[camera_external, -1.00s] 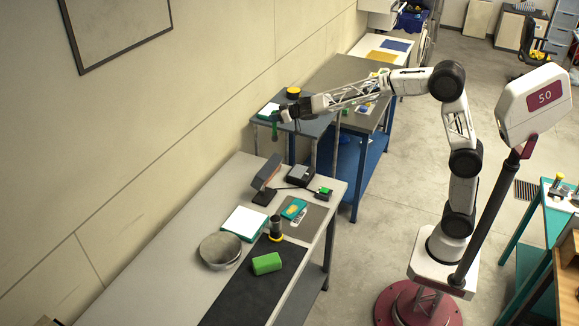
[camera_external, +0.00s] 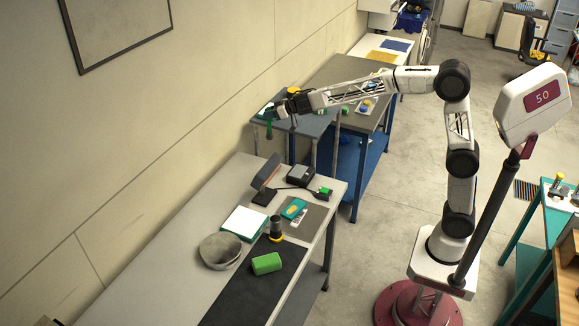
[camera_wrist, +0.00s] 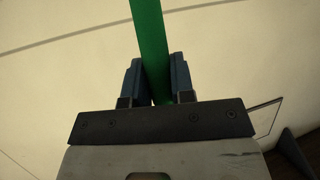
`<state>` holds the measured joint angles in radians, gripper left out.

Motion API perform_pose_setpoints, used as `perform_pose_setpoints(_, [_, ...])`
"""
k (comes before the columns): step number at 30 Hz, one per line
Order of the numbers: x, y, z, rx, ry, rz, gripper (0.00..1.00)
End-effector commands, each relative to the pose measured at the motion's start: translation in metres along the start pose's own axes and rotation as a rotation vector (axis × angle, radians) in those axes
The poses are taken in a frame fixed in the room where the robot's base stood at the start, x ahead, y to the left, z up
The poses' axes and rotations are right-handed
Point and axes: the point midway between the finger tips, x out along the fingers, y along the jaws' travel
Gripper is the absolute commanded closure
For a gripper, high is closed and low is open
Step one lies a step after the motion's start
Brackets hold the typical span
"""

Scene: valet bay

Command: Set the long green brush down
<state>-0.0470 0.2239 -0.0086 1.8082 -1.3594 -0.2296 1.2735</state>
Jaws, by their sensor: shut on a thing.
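The long green brush shows in the wrist view (camera_wrist: 151,45) as a straight green shaft between the two fingers of my gripper (camera_wrist: 154,80), which is shut on it. In the external view my gripper (camera_external: 279,110) is at the far left end of the outstretched arm, above the front of the grey-topped side table. The brush (camera_external: 269,130) hangs down below the fingers there, small in the picture. Its far end is out of the wrist view, and I cannot tell whether its lower end touches anything.
A long grey workbench (camera_external: 165,235) stands in front. It holds a bowl (camera_external: 220,252), a green block (camera_external: 266,263), a black mat (camera_external: 240,300), a white pad (camera_external: 245,222) and a black stand with a tilted panel (camera_external: 266,175). Its near left part is bare.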

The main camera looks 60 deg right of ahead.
Motion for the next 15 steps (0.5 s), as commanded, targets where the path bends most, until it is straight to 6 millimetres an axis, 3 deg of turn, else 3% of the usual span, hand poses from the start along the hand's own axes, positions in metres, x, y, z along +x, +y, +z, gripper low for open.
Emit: perform_pose_setpoints(15, [0.004, -0.188, -0.005, -0.145, -0.004, -0.341, 1.0])
